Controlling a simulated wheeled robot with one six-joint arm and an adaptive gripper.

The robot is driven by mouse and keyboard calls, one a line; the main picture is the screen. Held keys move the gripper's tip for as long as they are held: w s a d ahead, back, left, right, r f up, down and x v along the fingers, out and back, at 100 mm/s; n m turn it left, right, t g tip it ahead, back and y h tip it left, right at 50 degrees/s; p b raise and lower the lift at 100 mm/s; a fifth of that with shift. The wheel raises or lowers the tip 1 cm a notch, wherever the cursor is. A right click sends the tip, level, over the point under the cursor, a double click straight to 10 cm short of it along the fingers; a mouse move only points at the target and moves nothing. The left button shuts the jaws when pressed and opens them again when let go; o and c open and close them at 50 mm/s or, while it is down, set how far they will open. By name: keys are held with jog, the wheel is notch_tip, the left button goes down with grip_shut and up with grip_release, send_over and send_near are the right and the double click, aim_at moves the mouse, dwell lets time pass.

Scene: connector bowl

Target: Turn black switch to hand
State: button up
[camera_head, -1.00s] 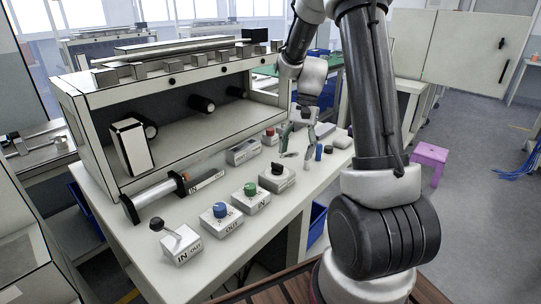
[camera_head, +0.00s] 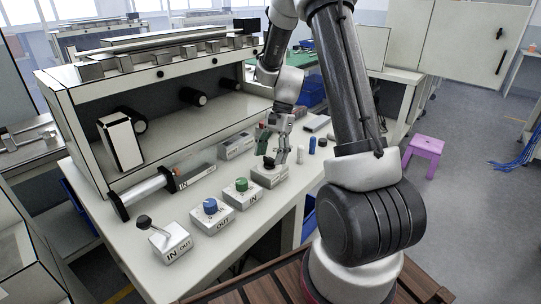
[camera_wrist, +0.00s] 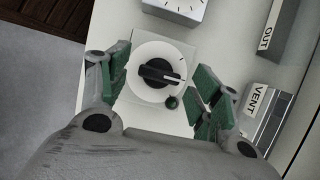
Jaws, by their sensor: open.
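The black switch (camera_wrist: 158,73) is a rotary knob with a white pointer line on a round white dial, on top of a grey box. In the head view the black switch (camera_head: 268,162) sits on its box at the right end of a row of control boxes. My gripper (camera_wrist: 160,92) is open, with its green-padded fingers on either side of the dial and apart from the knob. In the head view my gripper (camera_head: 281,150) is just above and behind this box. A small dark green ball-like piece (camera_wrist: 171,102) shows beside the knob. Dial lettering is not readable.
Green-knob (camera_head: 241,185) and blue-knob (camera_head: 210,206) boxes and a lever box (camera_head: 165,240) stand to the left. A box marked VENT (camera_wrist: 262,112) lies close to the right finger. Small cylinders (camera_head: 312,145) stand to the right. The table's front edge is near.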

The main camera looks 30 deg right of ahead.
jog(key=shift+a+f, duration=0.1)
jog(key=shift+f, duration=0.15)
jog(key=shift+c, duration=0.3)
jog(key=c, duration=1)
jog(key=shift+o, duration=0.2)
jog(key=n+g+h, duration=0.1)
jog(key=n, duration=0.3)
jog(key=shift+a+n, duration=0.1)
jog(key=shift+n, duration=0.2)
jog(key=n+g+h, duration=0.1)
jog(key=n, duration=0.3)
jog(key=shift+w, duration=0.1)
jog(key=shift+n+h, duration=0.3)
